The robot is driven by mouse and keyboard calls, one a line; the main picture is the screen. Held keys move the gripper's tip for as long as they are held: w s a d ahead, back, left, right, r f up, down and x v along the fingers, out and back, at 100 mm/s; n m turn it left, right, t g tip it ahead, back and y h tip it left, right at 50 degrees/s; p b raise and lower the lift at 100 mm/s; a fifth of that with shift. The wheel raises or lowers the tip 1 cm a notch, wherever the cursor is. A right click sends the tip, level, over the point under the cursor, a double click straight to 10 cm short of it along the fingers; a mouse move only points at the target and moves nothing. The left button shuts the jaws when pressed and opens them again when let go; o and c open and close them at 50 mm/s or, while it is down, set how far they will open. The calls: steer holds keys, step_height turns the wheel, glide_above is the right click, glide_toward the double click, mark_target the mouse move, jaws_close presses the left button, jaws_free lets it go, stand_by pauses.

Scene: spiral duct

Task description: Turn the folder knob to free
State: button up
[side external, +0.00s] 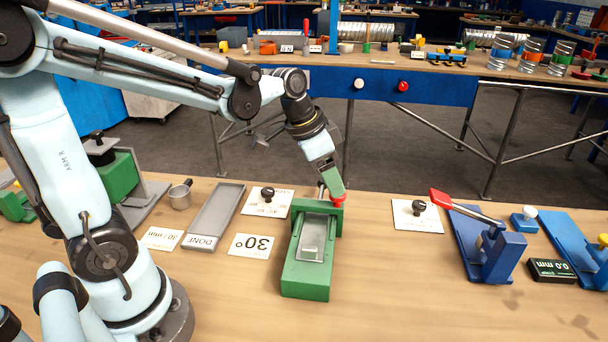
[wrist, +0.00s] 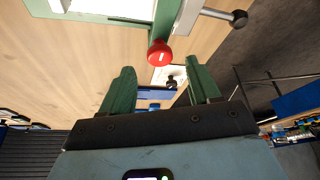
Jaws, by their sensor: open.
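The green folder (side external: 306,276) stands on the wooden bench, with a grey metal plate (side external: 313,238) on its top. A red knob (side external: 338,200) sits at its far right corner. In the wrist view the red knob (wrist: 160,53) is round with a short white mark on its face. My gripper (side external: 329,178) is above the far end of the folder, close to the knob. In the wrist view my gripper (wrist: 160,66) has its two green fingers spread, with the knob just beyond the gap between their tips. Nothing is held. Whether a finger touches the knob I cannot tell.
A lever with a black ball end (wrist: 238,18) sticks out beside the knob. A blue tool with a red handle (side external: 485,242) stands right.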

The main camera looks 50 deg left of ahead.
steer(key=shift+x, duration=1.75)
steer(key=c, duration=1)
